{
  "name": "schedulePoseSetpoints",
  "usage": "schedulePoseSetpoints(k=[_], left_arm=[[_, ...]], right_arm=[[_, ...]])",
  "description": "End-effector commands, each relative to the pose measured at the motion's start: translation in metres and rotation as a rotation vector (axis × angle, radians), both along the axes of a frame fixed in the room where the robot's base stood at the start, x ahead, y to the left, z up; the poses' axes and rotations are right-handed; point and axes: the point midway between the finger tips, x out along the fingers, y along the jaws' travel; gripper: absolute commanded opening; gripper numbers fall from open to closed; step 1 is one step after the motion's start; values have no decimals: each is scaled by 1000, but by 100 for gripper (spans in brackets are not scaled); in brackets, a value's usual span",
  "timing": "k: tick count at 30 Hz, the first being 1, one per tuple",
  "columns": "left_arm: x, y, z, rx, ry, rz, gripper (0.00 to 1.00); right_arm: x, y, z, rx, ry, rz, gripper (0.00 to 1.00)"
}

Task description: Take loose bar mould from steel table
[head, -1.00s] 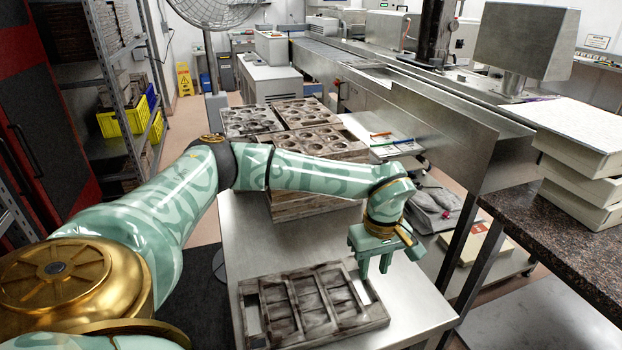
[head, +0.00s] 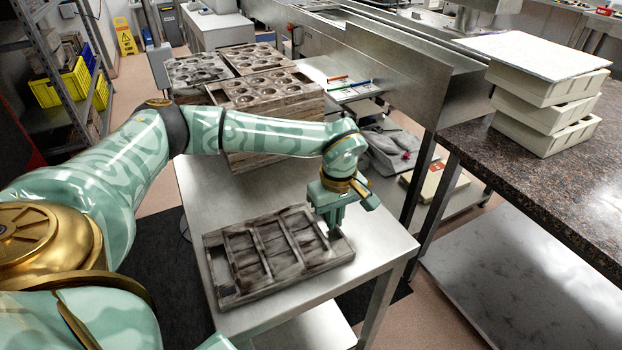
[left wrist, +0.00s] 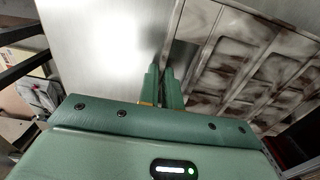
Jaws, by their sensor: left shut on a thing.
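The loose bar mould (head: 262,250), a worn grey-brown rectangular frame with long bar cavities, lies on the steel table (head: 372,244) near its front end. Its cavities also show in the left wrist view (left wrist: 245,65). My left gripper (head: 333,230) points down at the mould's right-hand edge and is shut on that edge. In the left wrist view my left gripper's fingers (left wrist: 163,85) sit close together at the mould's rim; the exact contact is hard to see. The mould looks flat on the table. My right gripper is not in view.
A stack of brown moulds with round cavities (head: 260,90) stands at the table's far end, behind my left arm. A steel conveyor (head: 400,65) runs behind. Cream trays (head: 545,95) are stacked on a dark stone counter (head: 480,170) at right. Bare table lies between mould and stack.

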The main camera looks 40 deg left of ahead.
Motion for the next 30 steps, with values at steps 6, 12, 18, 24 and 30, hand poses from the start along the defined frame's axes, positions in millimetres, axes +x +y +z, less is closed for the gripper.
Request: schedulePoseSetpoints(k=[6, 12, 18, 24, 30], left_arm=[[1, 0, 28, 0, -5, 0, 0], [-15, -29, 74, -1, -7, -6, 0], [-40, -75, 107, -1, -4, -8, 0], [-59, -109, 123, -1, -2, -3, 0], [-67, -122, 137, 0, -1, -1, 0]], right_arm=[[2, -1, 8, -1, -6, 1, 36], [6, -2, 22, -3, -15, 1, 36], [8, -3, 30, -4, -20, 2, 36], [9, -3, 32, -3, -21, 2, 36], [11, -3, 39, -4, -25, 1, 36]])
